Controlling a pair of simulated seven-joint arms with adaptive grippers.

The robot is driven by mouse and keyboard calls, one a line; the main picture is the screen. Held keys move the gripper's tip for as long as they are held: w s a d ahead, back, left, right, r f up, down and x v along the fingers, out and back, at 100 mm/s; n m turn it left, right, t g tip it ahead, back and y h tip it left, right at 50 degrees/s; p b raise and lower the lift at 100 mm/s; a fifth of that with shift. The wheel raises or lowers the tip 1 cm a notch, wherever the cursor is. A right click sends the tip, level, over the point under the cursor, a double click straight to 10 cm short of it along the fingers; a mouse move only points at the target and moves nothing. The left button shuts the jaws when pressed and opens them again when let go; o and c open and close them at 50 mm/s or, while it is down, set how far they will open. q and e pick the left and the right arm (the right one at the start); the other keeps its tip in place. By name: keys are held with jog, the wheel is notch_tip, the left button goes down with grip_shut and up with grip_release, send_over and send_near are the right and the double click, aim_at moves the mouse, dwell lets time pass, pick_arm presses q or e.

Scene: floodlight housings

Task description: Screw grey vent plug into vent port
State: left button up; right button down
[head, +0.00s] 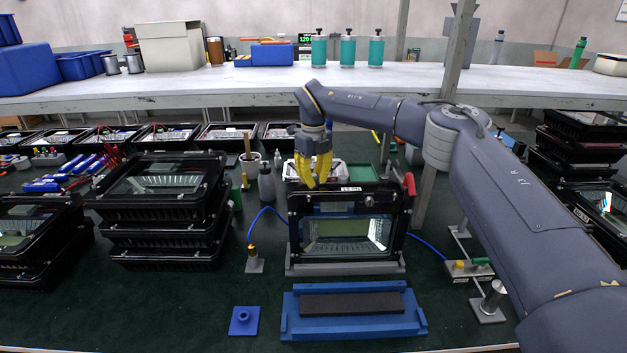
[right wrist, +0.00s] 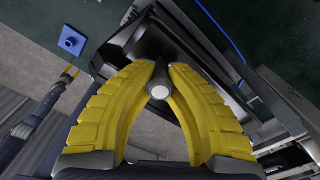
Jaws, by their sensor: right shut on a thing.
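A black floodlight housing (head: 297,225) with a glass front stands upright on a grey stand in the middle of the bench. My right gripper (head: 316,183) points down at its top edge, left of the white label. In the right wrist view the yellow fingers (right wrist: 160,82) close on the small grey vent plug (right wrist: 160,92), whose round end shows between the tips. The housing (right wrist: 150,40) lies right behind them. The fingers hide the vent port, so I cannot tell whether the plug touches it.
A blue cradle with a dark pad (head: 352,304) and a blue square block (head: 244,320) lie in front. Stacked housings (head: 165,215) stand left. A blue hose (head: 262,212) runs behind the housing. A red-handled clamp (head: 409,184) is at its right. Green bench shows at front left.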

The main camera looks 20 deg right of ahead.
aim_at(313, 175)
jog(key=m, duration=0.7)
jog(key=shift+m, duration=0.3)
jog(key=c, duration=1.8)
grip_release()
jog(key=shift+m, duration=0.3)
jog(key=shift+c, duration=0.2)
jog(key=o, duration=0.8)
jog(key=shift+r, duration=3.5)
